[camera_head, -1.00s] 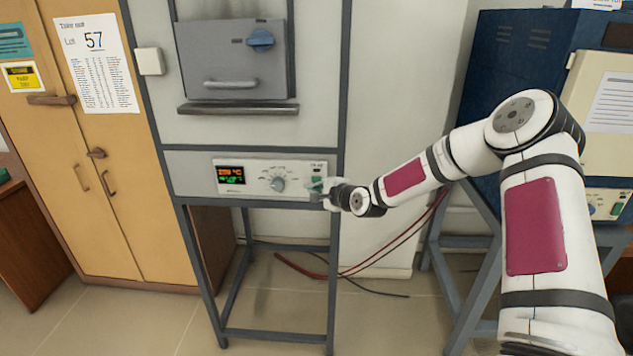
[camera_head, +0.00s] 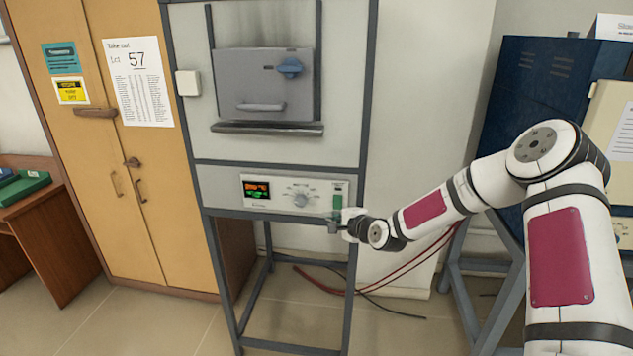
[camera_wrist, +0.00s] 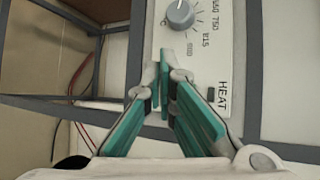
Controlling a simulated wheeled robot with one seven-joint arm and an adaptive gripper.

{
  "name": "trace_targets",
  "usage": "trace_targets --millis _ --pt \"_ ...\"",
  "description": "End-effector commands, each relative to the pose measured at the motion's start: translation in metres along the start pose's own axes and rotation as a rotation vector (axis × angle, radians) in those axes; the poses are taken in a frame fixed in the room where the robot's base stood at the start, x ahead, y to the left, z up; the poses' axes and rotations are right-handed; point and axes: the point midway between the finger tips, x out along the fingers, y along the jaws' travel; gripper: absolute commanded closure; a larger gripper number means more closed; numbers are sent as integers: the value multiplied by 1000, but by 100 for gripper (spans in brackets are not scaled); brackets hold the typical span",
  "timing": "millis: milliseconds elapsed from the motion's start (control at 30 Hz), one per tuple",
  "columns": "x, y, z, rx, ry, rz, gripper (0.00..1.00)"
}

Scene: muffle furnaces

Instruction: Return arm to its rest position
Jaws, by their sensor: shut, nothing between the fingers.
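My gripper (camera_head: 335,222) is at the lower right corner of the furnace's control panel (camera_head: 272,198). In the wrist view its teal fingers (camera_wrist: 164,84) are shut and empty, with their tips in front of the panel's lower part near the word HEAT. I cannot tell whether they touch it. The panel's grey knob (camera_head: 301,197) and lit display (camera_head: 257,190) are to the left. My arm reaches in from the right.
The grey furnace door (camera_head: 265,85) with a blue latch is closed above. A wooden cabinet (camera_head: 140,200) stands at left, a dark blue furnace (camera_head: 535,90) at right. Some floor shows in front.

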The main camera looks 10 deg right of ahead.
Motion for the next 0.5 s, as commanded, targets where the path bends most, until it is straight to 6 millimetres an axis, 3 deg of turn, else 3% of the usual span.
trace_targets --millis 267,500 --pt "-36 -17 33 -372 -15 201 100" --pt "-95 -38 50 -711 -5 395 100"
